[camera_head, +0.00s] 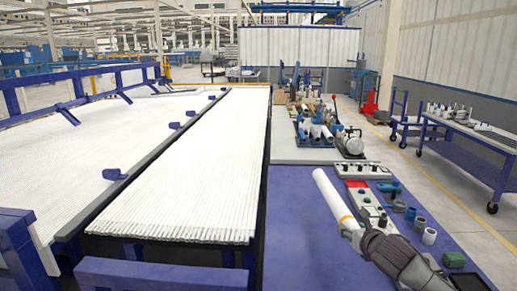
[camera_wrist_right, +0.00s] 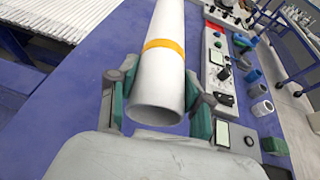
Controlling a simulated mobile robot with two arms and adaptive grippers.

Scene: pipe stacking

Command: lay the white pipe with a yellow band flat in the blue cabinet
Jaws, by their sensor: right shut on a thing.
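The white pipe with a yellow band (camera_head: 330,196) is in my right gripper (camera_head: 362,226), over the blue surface. In the right wrist view the pipe (camera_wrist_right: 168,75) lies between the two fingers of the gripper (camera_wrist_right: 158,105), its open end toward the camera and the yellow band just beyond the fingers. The pipe points away and to the left in the head view. The blue cabinet (camera_head: 305,240) has a flat blue top under and beside the pipe. I cannot tell how far above it the pipe is. My left gripper is not in view.
A rack of many white pipes (camera_head: 190,150) stands left of the cabinet. A control panel (camera_head: 366,200) and several small fittings (camera_head: 420,223) lie on the right side of the blue top. Machine parts (camera_head: 318,130) stand behind. A blue-framed workbench (camera_head: 470,140) is at far right.

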